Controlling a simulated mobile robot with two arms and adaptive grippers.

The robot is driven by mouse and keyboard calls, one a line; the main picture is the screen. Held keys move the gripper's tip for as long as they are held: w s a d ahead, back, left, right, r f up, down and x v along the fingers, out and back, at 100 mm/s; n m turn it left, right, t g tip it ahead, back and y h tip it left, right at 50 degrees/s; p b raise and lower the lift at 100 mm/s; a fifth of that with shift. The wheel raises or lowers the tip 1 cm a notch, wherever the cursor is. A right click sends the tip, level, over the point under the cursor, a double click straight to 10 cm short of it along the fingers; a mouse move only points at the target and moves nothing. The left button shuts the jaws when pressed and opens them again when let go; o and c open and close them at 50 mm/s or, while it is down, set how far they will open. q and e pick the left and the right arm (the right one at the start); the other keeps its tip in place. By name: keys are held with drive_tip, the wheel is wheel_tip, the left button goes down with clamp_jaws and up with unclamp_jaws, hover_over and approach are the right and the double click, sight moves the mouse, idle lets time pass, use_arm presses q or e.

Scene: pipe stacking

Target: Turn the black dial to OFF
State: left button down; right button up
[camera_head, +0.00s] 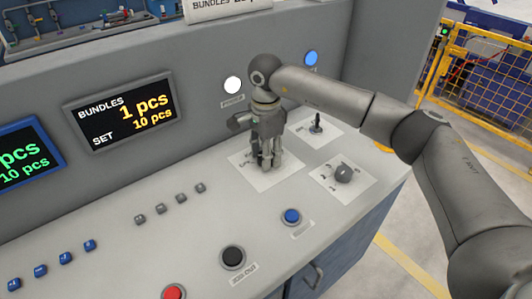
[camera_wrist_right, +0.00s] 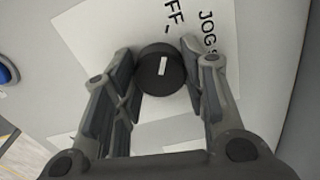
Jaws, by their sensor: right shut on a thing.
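The black dial (camera_wrist_right: 161,82) sits on a white label plate (camera_wrist_right: 105,35) in the right wrist view. A short white mark on its top runs almost straight up the picture, roughly toward a tick by the letters "FF"; the first letter is cut off. "JOG" is printed to the right of that. My right gripper (camera_wrist_right: 160,62) is shut on the dial, with one finger on each side. In the head view my right gripper (camera_head: 267,160) points down at the panel and hides the dial. My left gripper is not in view.
A second dark knob (camera_head: 343,174) and a small lever switch (camera_head: 316,123) stand to the right. A blue button (camera_head: 292,216), a black button (camera_head: 233,257) and a red button (camera_head: 173,293) are nearer. A display (camera_head: 125,110) reads "BUNDLES 1 pcs, SET 10 pcs".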

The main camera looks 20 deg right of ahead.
drive_tip(key=o, duration=1)
wheel_tip(320, 180, up, 12)
drive_tip(key=shift+r, duration=0.1)
